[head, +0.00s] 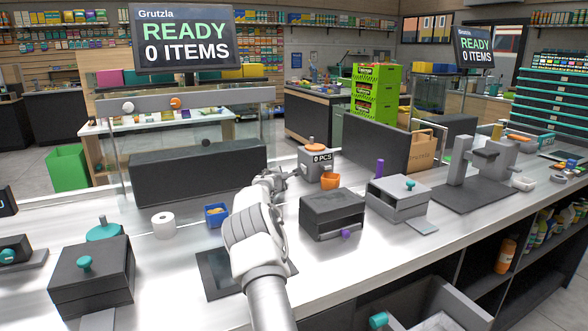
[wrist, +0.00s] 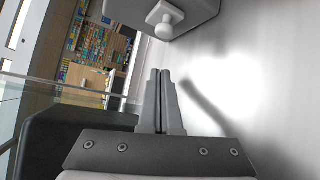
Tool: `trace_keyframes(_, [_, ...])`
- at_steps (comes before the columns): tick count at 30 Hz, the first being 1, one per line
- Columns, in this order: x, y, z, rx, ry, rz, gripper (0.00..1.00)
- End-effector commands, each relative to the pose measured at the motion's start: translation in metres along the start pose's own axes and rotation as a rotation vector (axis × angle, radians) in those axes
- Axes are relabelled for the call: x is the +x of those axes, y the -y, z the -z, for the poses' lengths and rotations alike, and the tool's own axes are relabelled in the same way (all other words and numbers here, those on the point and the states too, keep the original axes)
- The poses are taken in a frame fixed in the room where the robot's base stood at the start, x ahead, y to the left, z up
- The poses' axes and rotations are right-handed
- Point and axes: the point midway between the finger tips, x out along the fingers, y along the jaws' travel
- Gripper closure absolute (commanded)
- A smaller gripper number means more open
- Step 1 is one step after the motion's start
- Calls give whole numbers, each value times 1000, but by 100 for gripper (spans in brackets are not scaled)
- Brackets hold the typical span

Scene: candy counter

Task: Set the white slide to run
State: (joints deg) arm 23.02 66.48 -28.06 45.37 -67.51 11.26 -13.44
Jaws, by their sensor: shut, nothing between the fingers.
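A white knob on a square white base (wrist: 165,18), which looks like the white slide, sticks out from a grey housing (wrist: 195,10) at the top of the wrist view. My gripper (wrist: 160,72) is shut and empty, its fingertips pointing toward the housing and apart from the knob. In the head view my gripper (head: 288,177) is over the counter, just left of a grey box marked "0 PCS" (head: 322,158) with an orange top. The wrist housing may be this box. I cannot make out the white knob on it in the head view. Any mark showing the slide's setting is not readable.
A dark block (head: 200,172) stands behind and left of my arm. A blue bin (head: 216,215), a white roll (head: 163,225) and a black box (head: 332,213) are close by. An orange cup (head: 330,181) stands before the grey box. A screen (head: 183,38) reads "READY 0 ITEMS".

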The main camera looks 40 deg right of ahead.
Motion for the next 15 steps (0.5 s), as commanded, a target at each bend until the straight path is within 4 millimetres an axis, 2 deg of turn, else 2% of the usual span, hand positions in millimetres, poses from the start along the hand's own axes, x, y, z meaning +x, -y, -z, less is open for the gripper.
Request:
trace_keyframes(2, [6,-2,-5,5,3,1,100])
trace_keyframes(7, [16,-1,3,-1,-4,-3,100])
trace_keyframes(15, [28,-1,2,0,-2,-2,100])
